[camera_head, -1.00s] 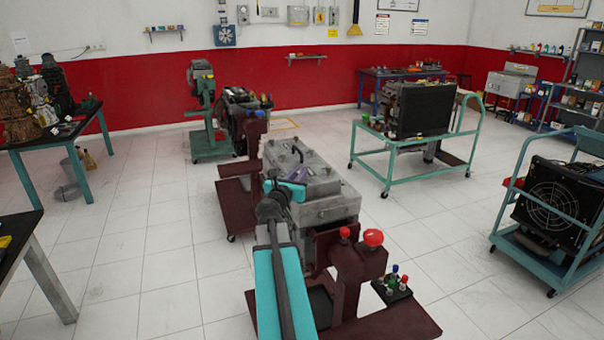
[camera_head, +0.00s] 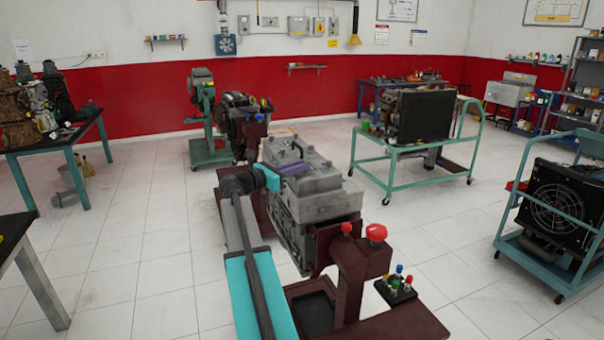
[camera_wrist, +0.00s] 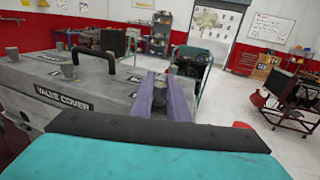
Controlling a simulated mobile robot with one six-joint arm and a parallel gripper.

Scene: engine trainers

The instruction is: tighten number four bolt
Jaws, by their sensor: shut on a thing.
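The grey engine block (camera_head: 325,200) stands on a dark red stand, with its valve cover (camera_wrist: 105,85) on top, labelled "VALVE COVER". Grey bolts (camera_wrist: 66,67) stand up from the cover near a black handle (camera_wrist: 95,55). My gripper (camera_head: 295,168), teal with purple fingers, is over the cover's top in the head view. In the wrist view its purple fingers (camera_wrist: 163,98) are shut on a grey bolt-like piece (camera_wrist: 160,90) at the cover's edge. Its lower part is hidden by my gripper. No bolt numbers can be read.
Red knobs (camera_head: 376,233) and a small dark tray of coloured caps (camera_head: 397,288) are at the stand's near end. A teal radiator cart (camera_head: 420,150) and another cart (camera_head: 550,215) stand to the right. A dark table (camera_head: 55,145) is at left. White floor lies open between them.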

